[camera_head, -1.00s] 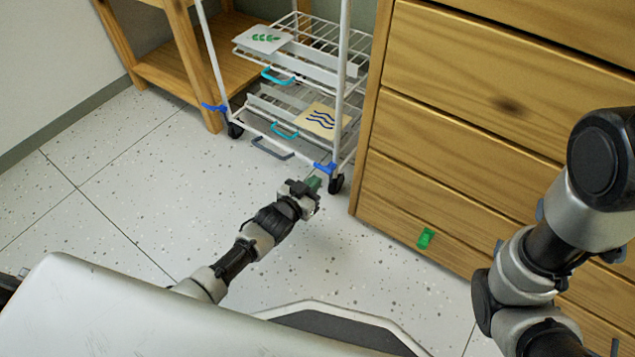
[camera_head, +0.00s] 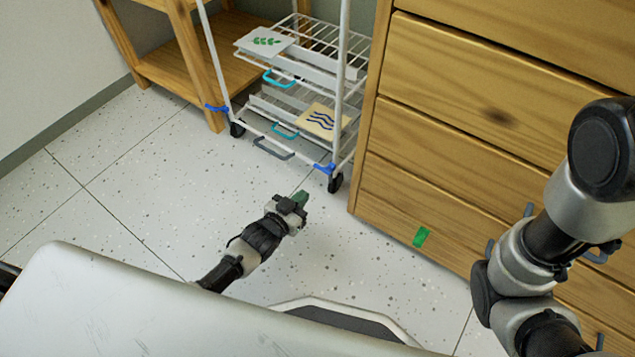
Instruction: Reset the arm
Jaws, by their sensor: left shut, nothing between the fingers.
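My left gripper (camera_head: 299,199) is low over the speckled floor, in front of the white wire cart (camera_head: 340,110). It is shut with nothing held, its greenish fingertips pointing toward the cart's front right wheel. It is apart from the cart. My right arm (camera_head: 540,240) stands at the right edge of the picture, in front of the wooden drawers; its gripper is not in view.
The cart holds a leaf-print card (camera_head: 265,41) and a wave-print card (camera_head: 322,120) on its racks. A wooden drawer cabinet (camera_head: 470,110) with a green tag (camera_head: 421,237) stands right. A wooden shelf (camera_head: 160,70) stands back left. The floor (camera_head: 120,190) at left is clear.

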